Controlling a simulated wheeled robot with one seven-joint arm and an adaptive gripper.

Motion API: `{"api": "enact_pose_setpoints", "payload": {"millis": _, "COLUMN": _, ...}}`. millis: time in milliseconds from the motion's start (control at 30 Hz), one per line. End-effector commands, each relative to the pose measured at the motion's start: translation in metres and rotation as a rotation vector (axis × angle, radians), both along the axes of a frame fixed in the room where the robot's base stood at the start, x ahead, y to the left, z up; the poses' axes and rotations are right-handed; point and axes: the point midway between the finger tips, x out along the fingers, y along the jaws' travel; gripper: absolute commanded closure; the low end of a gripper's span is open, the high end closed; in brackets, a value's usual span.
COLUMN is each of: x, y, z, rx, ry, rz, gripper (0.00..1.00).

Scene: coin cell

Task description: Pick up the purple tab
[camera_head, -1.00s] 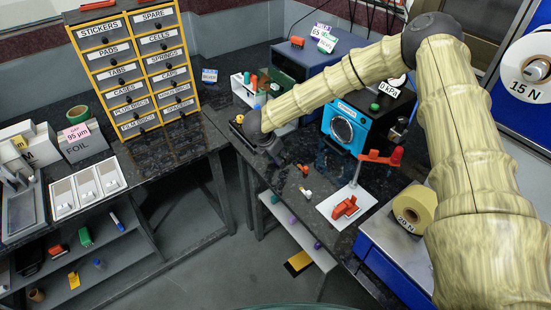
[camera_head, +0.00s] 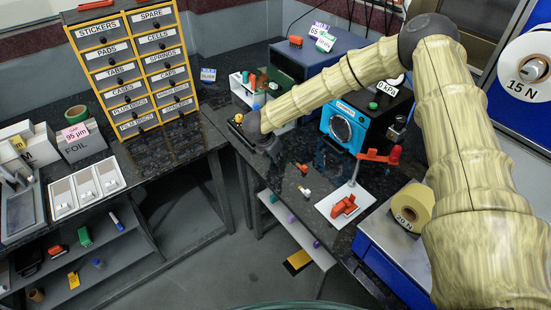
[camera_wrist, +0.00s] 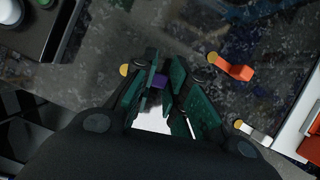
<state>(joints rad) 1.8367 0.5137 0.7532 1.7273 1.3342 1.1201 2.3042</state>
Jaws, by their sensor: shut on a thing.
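The purple tab (camera_wrist: 159,81) shows in the wrist view as a small purple block between the fingertips of my gripper (camera_wrist: 163,82). The dark green finger pads are closed in on it from both sides. In the head view my gripper (camera_head: 270,148) is a dark shape over the dark bench top at the end of the arm. The tab cannot be made out there. How high the tab is above the bench is hard to tell.
An orange piece (camera_wrist: 230,67) and a white piece (camera_wrist: 252,132) lie on the bench right of my gripper. A white tray (camera_head: 346,204) with a red part lies to the right. The blue-fronted machine (camera_head: 343,130) stands behind. A drawer cabinet (camera_head: 131,70) stands on the left.

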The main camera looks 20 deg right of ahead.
Motion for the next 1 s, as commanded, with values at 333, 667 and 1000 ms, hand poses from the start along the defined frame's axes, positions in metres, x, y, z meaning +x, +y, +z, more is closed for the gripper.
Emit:
{"api": "enact_pose_setpoints", "payload": {"millis": 333, "x": 0.001, "y": 0.0, "z": 0.024, "rx": 0.0, "ry": -0.002, "rz": 0.0, "gripper": 0.94}}
{"api": "enact_pose_setpoints", "payload": {"millis": 667, "x": -0.048, "y": 0.019, "z": 0.037, "rx": 0.0, "ry": 0.0, "rz": 0.003, "gripper": 0.94}}
{"api": "enact_pose_setpoints", "payload": {"millis": 1000, "x": -0.118, "y": 0.045, "z": 0.044, "rx": 0.0, "ry": 0.0, "rz": 0.002, "gripper": 0.94}}
